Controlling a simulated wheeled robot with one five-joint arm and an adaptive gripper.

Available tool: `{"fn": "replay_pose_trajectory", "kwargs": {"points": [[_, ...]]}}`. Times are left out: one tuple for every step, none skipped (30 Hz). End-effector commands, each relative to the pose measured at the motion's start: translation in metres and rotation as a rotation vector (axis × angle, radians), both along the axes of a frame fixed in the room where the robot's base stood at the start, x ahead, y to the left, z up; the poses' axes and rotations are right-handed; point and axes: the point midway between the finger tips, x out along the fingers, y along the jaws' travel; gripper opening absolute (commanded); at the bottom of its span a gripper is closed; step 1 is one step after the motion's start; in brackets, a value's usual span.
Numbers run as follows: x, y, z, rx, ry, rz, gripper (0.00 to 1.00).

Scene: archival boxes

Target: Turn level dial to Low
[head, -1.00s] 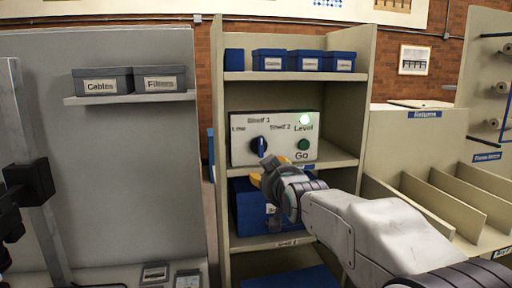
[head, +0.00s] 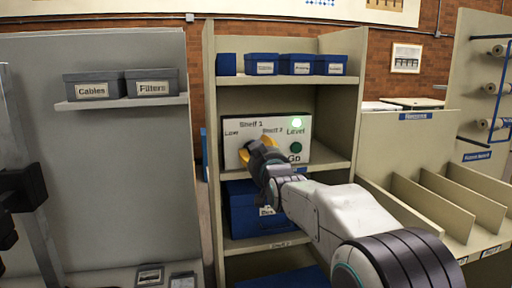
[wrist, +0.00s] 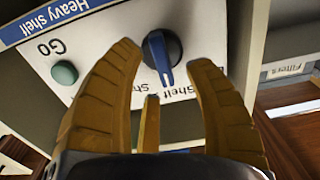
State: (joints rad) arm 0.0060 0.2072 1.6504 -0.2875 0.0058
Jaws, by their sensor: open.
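The level dial is a dark round knob with a blue pointer (wrist: 160,55) on a white control panel (head: 235,155). In the wrist view the pointer aims down the picture, toward the Shelf labels, not clearly at one. The panel's Low label (head: 231,133) shows at its upper left in the head view. My gripper (head: 262,148) is open in front of the panel and hides the dial there. In the wrist view its yellow fingers (wrist: 165,58) lie either side of the dial, with no clear contact.
A green Go button (head: 296,147) and a lit green Level lamp (head: 296,122) are on the panel's right. Blue boxes (head: 299,64) stand on the shelf above, and a larger blue box (head: 240,208) stands below. A grey partition (head: 130,170) is at left.

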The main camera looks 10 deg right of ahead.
Motion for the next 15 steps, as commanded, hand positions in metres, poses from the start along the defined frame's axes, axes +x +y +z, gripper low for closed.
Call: {"fn": "replay_pose_trajectory", "kwargs": {"points": [[0.006, 0.0, 0.001, 0.0, 0.001, 0.0, 0.48], [0.008, 0.0, 0.0, 0.0, 0.001, 0.0, 0.48], [0.011, 0.0, 0.0, 0.0, 0.001, 0.0, 0.48], [0.012, 0.0, 0.0, 0.0, 0.001, 0.0, 0.48], [0.014, 0.0, 0.0, 0.0, 0.001, 0.0, 0.48], [0.016, 0.0, 0.0, 0.0, 0.001, 0.0, 0.48], [0.017, 0.0, 0.0, 0.0, 0.001, 0.0, 0.48], [0.018, 0.0, 0.0, 0.0, 0.001, 0.0, 0.48], [0.018, 0.0, 0.0, 0.0, 0.001, 0.0, 0.48], [0.019, 0.0, 0.0, 0.0, 0.001, 0.0, 0.48], [0.019, 0.0, 0.0, 0.0, 0.001, 0.0, 0.48], [0.019, 0.0, 0.0, 0.0, 0.0, 0.0, 0.48], [0.02, 0.0, 0.0, 0.0, 0.0, 0.0, 0.48], [0.02, 0.0, 0.0, 0.0, 0.0, 0.0, 0.48], [0.02, 0.0, 0.0, 0.0, 0.0, 0.0, 0.48]]}}
